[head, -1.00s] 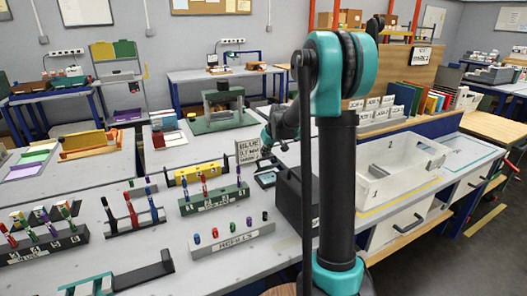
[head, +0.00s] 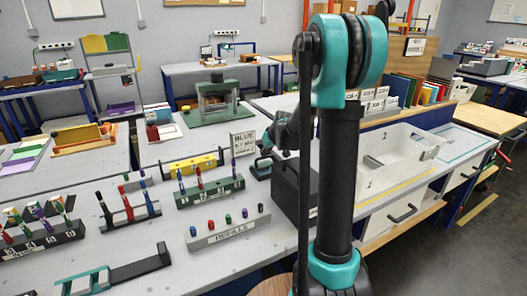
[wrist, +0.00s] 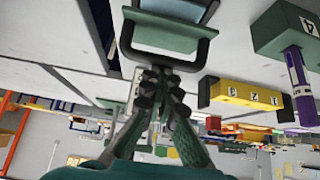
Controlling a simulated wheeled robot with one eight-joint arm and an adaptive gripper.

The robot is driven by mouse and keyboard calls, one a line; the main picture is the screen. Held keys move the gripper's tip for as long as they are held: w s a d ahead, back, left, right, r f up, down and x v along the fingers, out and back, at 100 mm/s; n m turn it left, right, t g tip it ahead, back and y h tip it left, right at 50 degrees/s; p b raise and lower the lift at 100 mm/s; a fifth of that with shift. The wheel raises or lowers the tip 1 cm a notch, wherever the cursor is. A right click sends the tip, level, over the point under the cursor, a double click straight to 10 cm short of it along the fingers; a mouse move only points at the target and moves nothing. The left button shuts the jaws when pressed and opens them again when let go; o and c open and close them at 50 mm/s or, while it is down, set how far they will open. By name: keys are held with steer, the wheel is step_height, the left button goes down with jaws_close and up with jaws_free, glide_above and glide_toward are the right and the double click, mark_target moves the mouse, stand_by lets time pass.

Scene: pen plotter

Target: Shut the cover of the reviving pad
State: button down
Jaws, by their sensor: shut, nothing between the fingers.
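The reviving pad is most likely the small dark green unit (head: 261,169) beside the black box in the head view, partly hidden by my arm. In the wrist view a green hinged-looking piece (wrist: 165,33) with a dark frame around it fills the top middle; I take it for the pad and its cover. How far the cover stands open is unclear. My gripper (wrist: 162,80) is shut and empty, its fingertips close to the dark frame's lower bar; contact cannot be told. In the head view my gripper (head: 268,143) is small, just above the pad.
A sign card (head: 243,143) stands left of the pad. A yellow block (head: 193,165) and a green pen rack (head: 210,192) are further left. A black box (head: 293,190) stands to the right, partly behind my arm, with a white tray (head: 425,150) beyond it.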

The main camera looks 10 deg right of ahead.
steer(key=shift+r, duration=0.1)
steer(key=shift+w+a+r, duration=0.1)
steer(key=shift+w+r, duration=0.1)
steer(key=shift+w, duration=0.1)
steer(key=v, duration=0.9)
steer(key=w+a+r+g+h, duration=0.1)
steer(key=w+r+g+h, duration=0.1)
steer(key=w+r+g, duration=0.35)
steer(key=t, duration=0.1)
glide_above(262, 164)
steer(key=s+f+x, duration=0.1)
steer(key=s+x, duration=0.1)
steer(key=x, duration=0.7)
steer(key=shift+s+d+f, duration=0.6)
steer(key=shift+d+f, duration=0.05)
steer(key=shift+s+d+f, duration=0.1)
steer(key=shift+s+f, duration=0.2)
steer(key=shift+f, duration=0.25)
